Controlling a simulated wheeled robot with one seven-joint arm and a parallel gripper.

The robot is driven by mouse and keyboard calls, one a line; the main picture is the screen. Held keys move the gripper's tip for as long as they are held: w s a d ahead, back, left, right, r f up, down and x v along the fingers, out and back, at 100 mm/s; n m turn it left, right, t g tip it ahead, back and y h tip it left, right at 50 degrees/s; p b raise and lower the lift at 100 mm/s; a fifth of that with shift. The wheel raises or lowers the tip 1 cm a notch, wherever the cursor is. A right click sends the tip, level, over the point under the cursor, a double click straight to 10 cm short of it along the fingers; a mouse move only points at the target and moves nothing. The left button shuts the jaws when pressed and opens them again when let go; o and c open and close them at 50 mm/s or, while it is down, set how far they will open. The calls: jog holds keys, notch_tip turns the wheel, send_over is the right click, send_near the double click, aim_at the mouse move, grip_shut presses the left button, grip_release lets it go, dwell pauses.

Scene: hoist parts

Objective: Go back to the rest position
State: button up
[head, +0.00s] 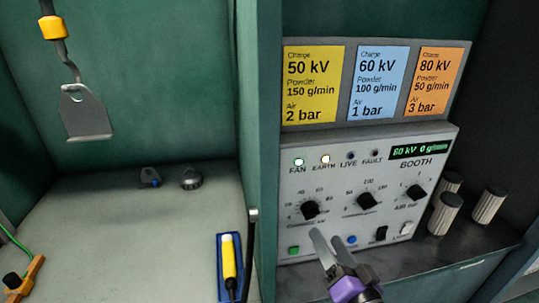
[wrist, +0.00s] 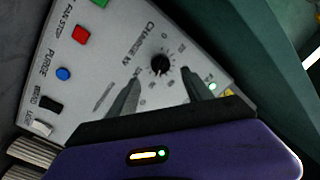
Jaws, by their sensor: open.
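My gripper (head: 329,245) is purple with two grey fingers. In the head view it is in front of the lower left of the booth control panel (head: 291,185), below the left knob (head: 310,209). In the wrist view the two fingers (wrist: 157,85) are apart, with nothing between them but the panel face behind. The charge kV knob (wrist: 160,65) shows just beyond the fingertips. I cannot tell whether a fingertip touches the panel.
Yellow, blue and orange cards (head: 378,84) stand above the panel. Grey ribbed cylinders (head: 488,205) stand at its right. Left of the green divider (head: 259,120), a metal plate (head: 85,114) hangs from a hook, and a yellow tool (head: 229,262) lies in a blue tray.

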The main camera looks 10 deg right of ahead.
jog(key=s+f+n+g, duration=0.1)
jog(key=s+f+n, duration=0.1)
jog(key=s, duration=1.6)
jog(key=s+a+f+n+g+h, duration=0.1)
jog(key=s+f+n+g, duration=0.1)
jog(key=s, duration=1.6)
jog(key=f+n, duration=0.1)
jog(key=n, duration=0.1)
jog(key=shift+n+h, duration=0.3)
jog(key=shift+n, duration=0.1)
